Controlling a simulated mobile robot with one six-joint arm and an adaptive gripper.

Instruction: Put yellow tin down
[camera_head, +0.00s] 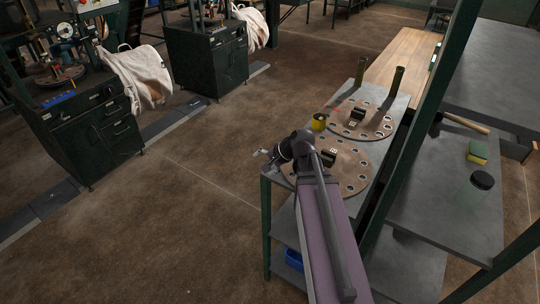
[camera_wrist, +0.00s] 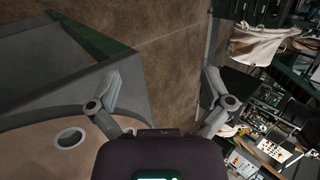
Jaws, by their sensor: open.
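The yellow tin (camera_head: 319,122) stands upright on the grey metal table (camera_head: 276,172), at the near left edge of the far round plate (camera_head: 380,125); I cannot tell if it rests on that plate or beside it. My gripper (camera_head: 264,155) is at the table's left front corner, apart from the tin and nearer the camera. In the wrist view my gripper (camera_wrist: 162,82) has its fingers spread wide with nothing between them. The tin does not show in the wrist view.
A near round plate with holes (camera_head: 354,180) lies partly under my arm, with dark blocks on it. Two green tubes (camera_head: 394,88) stand at the table's back. A green post (camera_head: 432,110) rises right of the table. Open floor (camera_head: 190,190) lies left.

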